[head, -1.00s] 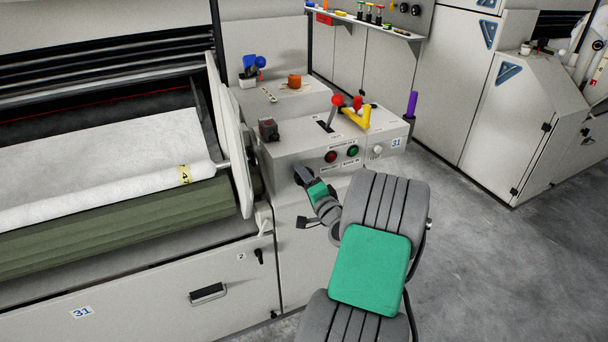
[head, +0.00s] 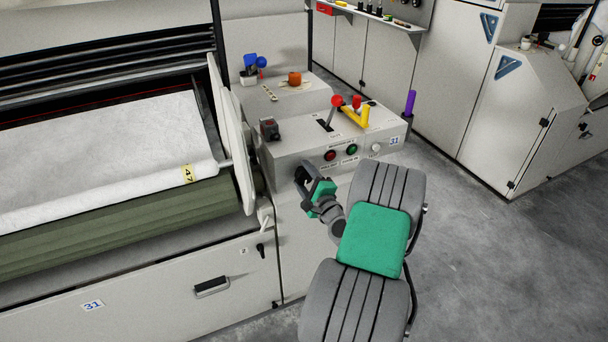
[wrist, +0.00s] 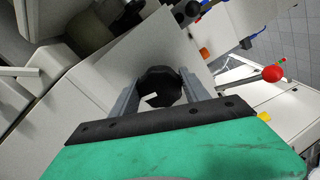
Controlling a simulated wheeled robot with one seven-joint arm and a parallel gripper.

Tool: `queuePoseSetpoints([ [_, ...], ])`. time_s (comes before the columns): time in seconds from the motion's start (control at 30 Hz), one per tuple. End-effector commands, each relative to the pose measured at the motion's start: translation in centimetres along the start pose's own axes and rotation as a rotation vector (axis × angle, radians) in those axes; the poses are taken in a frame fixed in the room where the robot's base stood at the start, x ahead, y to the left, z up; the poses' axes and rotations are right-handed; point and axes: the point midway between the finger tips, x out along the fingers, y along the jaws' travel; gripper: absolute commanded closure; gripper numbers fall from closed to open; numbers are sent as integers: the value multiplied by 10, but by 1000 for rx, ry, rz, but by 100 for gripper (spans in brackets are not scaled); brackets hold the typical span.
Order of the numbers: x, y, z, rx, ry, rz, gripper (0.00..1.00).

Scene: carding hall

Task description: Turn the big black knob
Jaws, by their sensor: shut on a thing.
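The big black knob (wrist: 160,88) is a dark, many-sided knob with a white mark at its lower left. In the wrist view it sits between the two grey fingers of my gripper (wrist: 160,92), one on each side, and my gripper is shut on it. In the head view my gripper (head: 305,176) is against the front face of the grey control box (head: 292,150), at its left part. There the knob is mostly hidden by the gripper, so its angle cannot be read.
The box carries a red button (head: 330,155), a green button (head: 352,149), a white knob (head: 376,149), a red-balled lever (head: 337,102) and a yellow handle (head: 365,116). A black switch block (head: 269,129) stands at its left corner. Open floor (head: 470,250) lies right.

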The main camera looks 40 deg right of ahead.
Motion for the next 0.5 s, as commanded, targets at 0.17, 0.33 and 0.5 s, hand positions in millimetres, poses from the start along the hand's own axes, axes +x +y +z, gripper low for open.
queuePoseSetpoints([
  [0.17,0,0,0,15,1,0,87],
  [0.33,0,0,0,16,1,1,87],
  [0.5,0,1,-1,15,1,1,45],
])
